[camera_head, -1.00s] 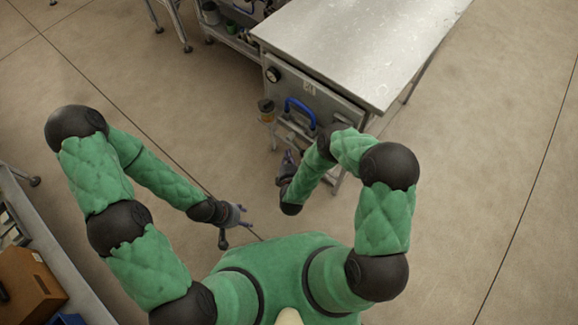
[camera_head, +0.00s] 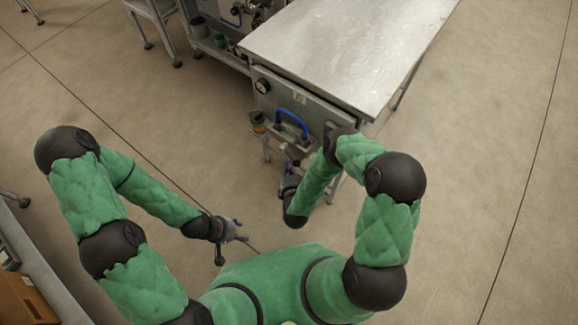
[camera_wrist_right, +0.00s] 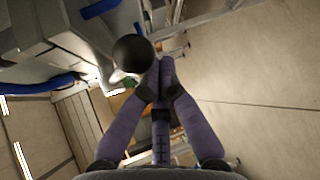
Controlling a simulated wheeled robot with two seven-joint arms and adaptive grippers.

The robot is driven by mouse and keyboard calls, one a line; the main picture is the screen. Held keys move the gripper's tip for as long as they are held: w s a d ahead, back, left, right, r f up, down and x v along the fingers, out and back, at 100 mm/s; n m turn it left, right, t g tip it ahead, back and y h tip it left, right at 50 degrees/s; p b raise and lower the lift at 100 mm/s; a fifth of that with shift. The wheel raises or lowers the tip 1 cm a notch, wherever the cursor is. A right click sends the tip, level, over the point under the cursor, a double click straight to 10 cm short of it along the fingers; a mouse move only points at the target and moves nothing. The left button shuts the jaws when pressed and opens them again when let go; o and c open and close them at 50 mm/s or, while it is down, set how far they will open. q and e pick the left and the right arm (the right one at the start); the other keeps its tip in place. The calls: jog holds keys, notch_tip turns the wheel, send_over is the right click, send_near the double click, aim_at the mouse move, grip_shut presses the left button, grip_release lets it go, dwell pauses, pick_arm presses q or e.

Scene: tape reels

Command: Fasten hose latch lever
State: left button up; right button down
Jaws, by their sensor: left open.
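A black ball knob (camera_wrist_right: 132,53), which looks like the end of a lever, shows in the right wrist view just left of my right gripper's fingertips (camera_wrist_right: 161,68). The purple-grey fingers are drawn together at their tips; I cannot see anything clearly between them, nor whether they touch the knob. In the head view my right gripper (camera_head: 290,183) is low in front of the cabinet (camera_head: 312,107), below its blue handle (camera_head: 291,121). The lever is too small to make out there. My left gripper (camera_head: 232,243) is open and empty above the floor, well away from the cabinet.
A steel table top (camera_head: 345,45) spans the area above the cabinet. The cabinet front carries a round dial (camera_head: 263,86). A shelf unit with pipes stands at the upper left, and a bench with a brown box (camera_head: 22,300) is at the lower left. The floor between is clear.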

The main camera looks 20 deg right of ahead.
aim_at(294, 162)
pick_arm(q)
notch_tip(294, 162, up, 6)
jog(key=p, duration=0.5)
jog(key=shift+p, duration=0.4)
pick_arm(e)
jog(key=shift+s+d+r+n+g+h, duration=0.15)
jog(key=shift+s+d+r+n+g, duration=0.2)
jog(key=shift+r, duration=0.3)
jog(key=shift+s+d+r+n+g+h, duration=0.1)
jog(key=shift+s+r+n+g, duration=0.15)
jog(key=shift+r+g, duration=0.35)
jog(key=shift+s+d+r+n+g+h, duration=0.15)
jog(key=shift+s+d+r+n+g, duration=0.2)
jog(key=shift+r, duration=0.4)
pick_arm(q)
jog(key=shift+r, duration=0.1)
pick_arm(e)
jog(key=shift+w, duration=0.2)
